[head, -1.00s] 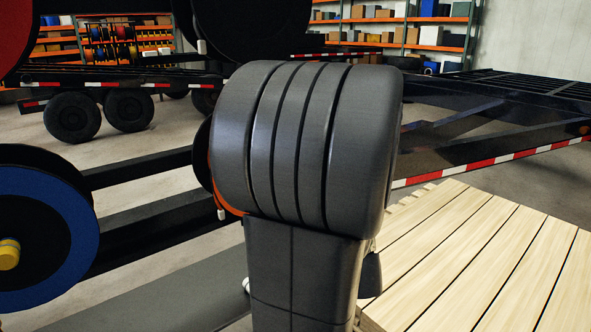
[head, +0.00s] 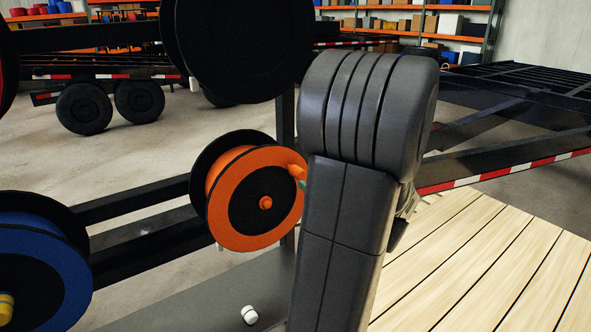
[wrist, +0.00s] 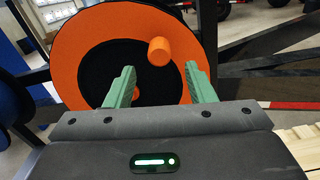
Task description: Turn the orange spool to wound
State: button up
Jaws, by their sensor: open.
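The orange spool (head: 240,230) is mounted on a dark rail in the middle of the head view, with an orange face, black centre and orange hub knob (head: 265,202). Its orange crank knob (head: 296,171) sits at the upper right of the face, partly behind my arm. In the wrist view the spool face (wrist: 75,40) fills the upper part, and the crank knob (wrist: 159,51) stands out toward me. My gripper (wrist: 158,80) is open, its green fingers on either side below the knob. Whether they touch the knob cannot be told. Only a green bit of it shows in the head view.
A blue spool (head: 60,265) with a yellow knob is at the lower left. A big black reel (head: 245,45) hangs above the orange spool.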

aim_at(302, 176)
jog(key=p+x, duration=0.1)
jog(key=x, duration=0.8)
jog(key=shift+c, duration=0.3)
grip_shut()
